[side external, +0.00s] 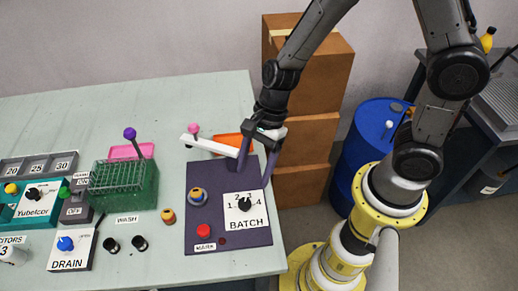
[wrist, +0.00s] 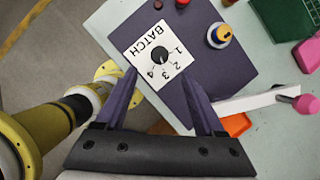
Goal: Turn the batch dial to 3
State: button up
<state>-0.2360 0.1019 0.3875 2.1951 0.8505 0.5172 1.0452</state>
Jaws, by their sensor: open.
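The batch dial is a small black knob (side external: 244,204) on a white card marked 1 to 4 and BATCH, set on a dark purple panel (side external: 205,175). In the wrist view the knob (wrist: 159,54) is near the top middle, with the numbers on its near side. I cannot tell surely which number it points to. My gripper (side external: 256,170) is open and empty, above the panel's far right part. In the wrist view its two purple fingers (wrist: 161,76) reach toward the card, one on each side, short of the knob.
A blue-and-yellow knob (side external: 198,196) and a red button (side external: 203,230) share the panel. A white bar with a pink ball (side external: 194,128) and an orange tray (side external: 226,140) lie close behind. A green rack (side external: 123,186) stands left. The table's right edge is near the panel.

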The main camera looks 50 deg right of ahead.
jog(key=shift+v, duration=2.65)
jog(key=s+d+r+n+t+h, duration=0.1)
jog(key=s+d+r+n+t, duration=0.15)
jog(key=r, duration=0.35)
jog(key=s+d+r+n+t, duration=0.1)
jog(key=d+r+n+t, duration=0.15)
jog(key=r, duration=0.45)
jog(key=s+d+r+n+h, duration=0.1)
jog(key=s+d+n+h, duration=0.2)
jog(key=s+d+n, duration=0.4)
jog(key=d+n, duration=0.1)
jog(key=n, duration=0.5)
jog(key=shift+s+t+h, duration=0.3)
jog(key=shift+s, duration=0.1)
